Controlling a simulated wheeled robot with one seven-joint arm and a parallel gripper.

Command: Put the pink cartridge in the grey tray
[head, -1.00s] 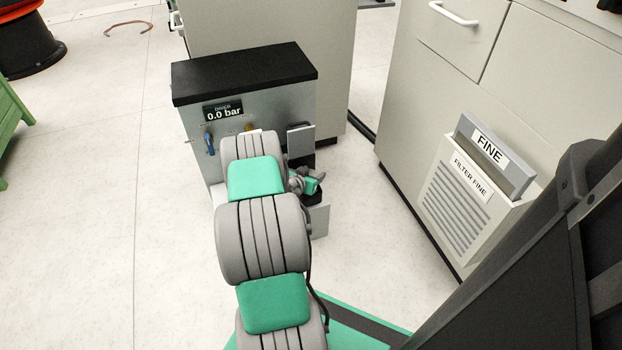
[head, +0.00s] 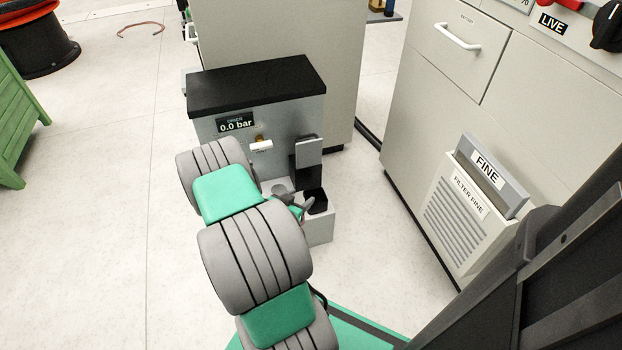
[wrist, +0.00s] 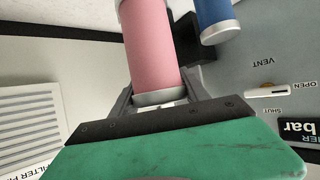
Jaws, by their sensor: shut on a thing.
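The pink cartridge (wrist: 150,48) is a cylinder with pale end caps, held between the fingers of my gripper (wrist: 160,103) in the wrist view. My gripper is shut on its near end; the far end runs out of the frame. In the head view my gripper (head: 302,208) is low at the front of the drier (head: 290,110), beside its small ledge, and the cartridge is not clearly visible there. A blue cartridge (wrist: 214,14) shows beyond the pink one, near the drier's panel. I cannot make out a grey tray in either view.
A cabinet with a filter box (head: 455,220) stands at right. A green crate (head: 18,115) is at far left, with open floor between.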

